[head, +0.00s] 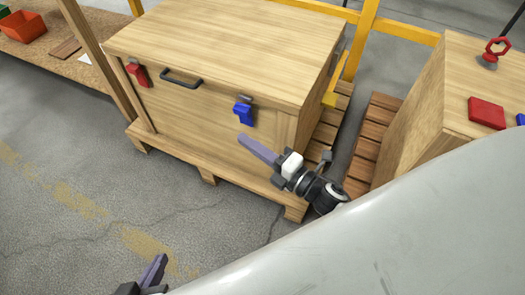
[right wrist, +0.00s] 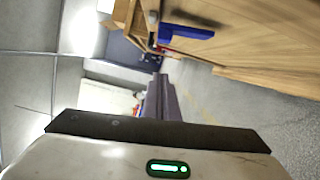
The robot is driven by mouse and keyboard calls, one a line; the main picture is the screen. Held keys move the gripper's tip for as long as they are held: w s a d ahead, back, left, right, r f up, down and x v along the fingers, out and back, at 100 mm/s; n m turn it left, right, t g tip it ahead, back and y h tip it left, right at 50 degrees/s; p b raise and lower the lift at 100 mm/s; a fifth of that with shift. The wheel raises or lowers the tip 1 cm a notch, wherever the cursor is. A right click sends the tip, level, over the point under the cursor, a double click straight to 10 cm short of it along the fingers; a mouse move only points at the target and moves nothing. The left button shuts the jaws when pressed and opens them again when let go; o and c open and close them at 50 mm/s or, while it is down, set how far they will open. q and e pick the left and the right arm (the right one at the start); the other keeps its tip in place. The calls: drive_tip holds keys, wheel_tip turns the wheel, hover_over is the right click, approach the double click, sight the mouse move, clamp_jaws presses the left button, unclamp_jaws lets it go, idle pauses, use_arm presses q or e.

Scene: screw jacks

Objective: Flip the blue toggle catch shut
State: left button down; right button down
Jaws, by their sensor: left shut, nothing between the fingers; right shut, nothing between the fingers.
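The blue toggle catch (head: 243,113) is on the front face of a wooden crate (head: 215,45), near its right end. It hangs below a small grey keeper at the lid's edge; I cannot tell whether it is latched. It also shows in the right wrist view (right wrist: 187,33), beyond and to the right of the fingers. My right gripper (head: 243,138) is shut and empty, with its fingertips just below the blue catch, seemingly apart from it. Its fingers show in the right wrist view (right wrist: 158,95). My left gripper (head: 160,260) is shut and empty at the bottom left, over the floor.
A red catch (head: 137,74) and a dark handle (head: 181,79) are on the same crate face. The crate stands on a wooden pallet (head: 185,165). Another wooden box (head: 420,100) stands at the right, with a red block (head: 486,113) on top. The floor at front left is clear.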

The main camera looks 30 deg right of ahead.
use_arm(q)
drive_tip(key=shift+d+f+b, duration=0.25)
drive_tip(key=shift+f+b, duration=0.15)
use_arm(e)
drive_tip(key=w+d, duration=0.1)
drive_tip(key=w, duration=0.4)
drive_tip(key=shift+w+d+r, duration=0.3)
drive_tip(key=shift+w+d, duration=0.05)
drive_tip(key=shift+w, duration=0.05)
